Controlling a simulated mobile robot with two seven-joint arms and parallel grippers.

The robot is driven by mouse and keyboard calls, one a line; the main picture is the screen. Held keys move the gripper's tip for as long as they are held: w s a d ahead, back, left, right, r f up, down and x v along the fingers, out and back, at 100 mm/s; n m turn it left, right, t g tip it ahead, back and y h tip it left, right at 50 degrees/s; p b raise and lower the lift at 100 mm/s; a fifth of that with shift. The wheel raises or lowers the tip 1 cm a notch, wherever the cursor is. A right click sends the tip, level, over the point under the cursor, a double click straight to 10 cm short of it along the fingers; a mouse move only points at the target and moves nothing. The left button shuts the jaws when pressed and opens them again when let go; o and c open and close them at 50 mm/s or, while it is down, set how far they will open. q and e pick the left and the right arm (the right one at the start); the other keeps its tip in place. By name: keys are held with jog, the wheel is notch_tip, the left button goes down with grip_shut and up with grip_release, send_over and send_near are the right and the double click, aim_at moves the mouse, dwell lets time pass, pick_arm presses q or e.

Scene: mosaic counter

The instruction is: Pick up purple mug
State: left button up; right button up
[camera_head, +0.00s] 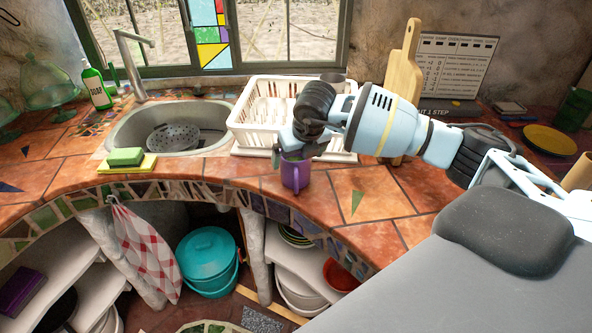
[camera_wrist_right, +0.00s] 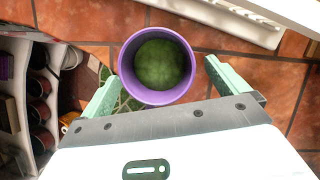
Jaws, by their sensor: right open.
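The purple mug (camera_head: 295,174) stands upright on the tiled counter, near its front edge and in front of the dish rack. In the right wrist view I look down into the mug (camera_wrist_right: 157,96); its inside bottom looks green. My right gripper (camera_head: 290,152) is at the mug's top in the head view. In the right wrist view the open fingers of the gripper (camera_wrist_right: 158,85) lie to the left and right of the mug, with a gap on each side. The mug's handle shows at its front in the head view. My left gripper is not in view.
A white dish rack (camera_head: 244,115) stands close behind the mug. A wooden cutting board (camera_head: 404,80) leans upright behind my right arm. The sink (camera_head: 130,125), with a colander (camera_head: 173,138), is to the left. A green sponge (camera_head: 125,156) lies left of the mug. Counter right of the mug is clear.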

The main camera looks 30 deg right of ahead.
aim_at(296, 160)
jog(key=x, duration=0.3)
jog(key=shift+w+a+f, duration=0.1)
jog(key=shift+w+f, duration=0.05)
jog(key=shift+w, duration=0.05)
jog(key=c, duration=1.5)
jog(key=shift+r, duration=0.45)
jog(key=v, duration=0.3)
jog(key=shift+w+a, duration=0.1)
jog(key=s+a, duration=0.2)
jog(key=s, duration=0.2)
jog(key=s+a+r, duration=0.1)
jog(key=s+a, duration=0.1)
jog(key=s, duration=0.3)
jog(key=s+a, duration=0.2)
jog(key=s, duration=0.2)
jog(key=shift+s+a+r, duration=0.2)
jog(key=shift+a+r, duration=0.05)
jog(key=shift+a, duration=0.05)
